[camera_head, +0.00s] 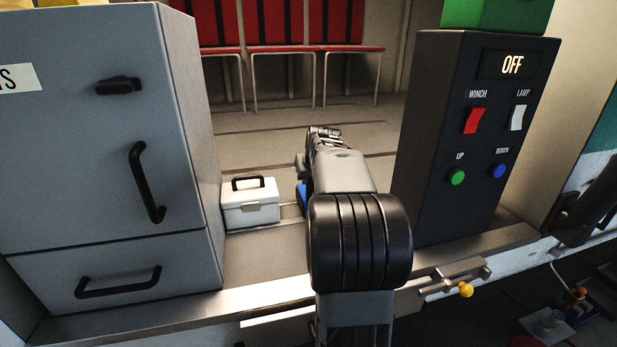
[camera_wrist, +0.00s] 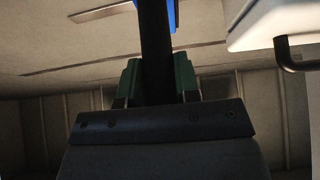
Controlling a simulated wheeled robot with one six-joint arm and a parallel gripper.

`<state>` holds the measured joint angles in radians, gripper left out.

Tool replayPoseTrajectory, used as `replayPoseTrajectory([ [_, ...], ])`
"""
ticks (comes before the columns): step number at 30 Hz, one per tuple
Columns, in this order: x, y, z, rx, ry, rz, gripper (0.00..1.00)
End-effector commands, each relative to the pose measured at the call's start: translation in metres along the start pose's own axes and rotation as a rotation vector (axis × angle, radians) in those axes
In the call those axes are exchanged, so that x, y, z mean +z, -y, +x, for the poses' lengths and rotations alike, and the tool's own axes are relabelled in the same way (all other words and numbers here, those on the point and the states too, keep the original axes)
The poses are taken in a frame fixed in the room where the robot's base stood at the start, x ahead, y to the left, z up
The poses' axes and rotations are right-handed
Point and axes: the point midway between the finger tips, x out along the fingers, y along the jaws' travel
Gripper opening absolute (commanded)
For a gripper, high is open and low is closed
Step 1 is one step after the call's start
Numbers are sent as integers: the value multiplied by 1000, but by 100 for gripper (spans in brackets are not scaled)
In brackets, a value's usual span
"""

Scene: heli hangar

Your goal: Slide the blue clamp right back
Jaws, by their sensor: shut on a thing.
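The blue clamp (camera_head: 301,196) shows as a small blue patch just left of my arm in the head view; my arm hides most of it. In the wrist view a blue part of it (camera_wrist: 172,14) shows at the top edge, behind a dark upright bar. My gripper (camera_wrist: 157,82) has its green fingers on either side of this bar and is shut on it. The bar appears to belong to the clamp, but where they join is hidden. In the head view the fingertips are hidden behind my arm.
A white case (camera_head: 251,207) with a black handle stands close left of the clamp; it also shows in the wrist view (camera_wrist: 275,18). A grey cabinet (camera_head: 110,150) is further left. A dark control box (camera_head: 475,140) stands right. Red chairs (camera_head: 285,33) stand behind.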

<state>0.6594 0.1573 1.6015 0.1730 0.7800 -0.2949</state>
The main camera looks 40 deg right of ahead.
Motion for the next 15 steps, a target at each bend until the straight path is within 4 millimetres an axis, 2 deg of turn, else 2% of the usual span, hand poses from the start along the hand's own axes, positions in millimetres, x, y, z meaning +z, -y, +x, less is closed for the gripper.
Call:
replayPoseTrajectory([
  [15, 0, -7, 0, 2, 0, 1, 6],
])
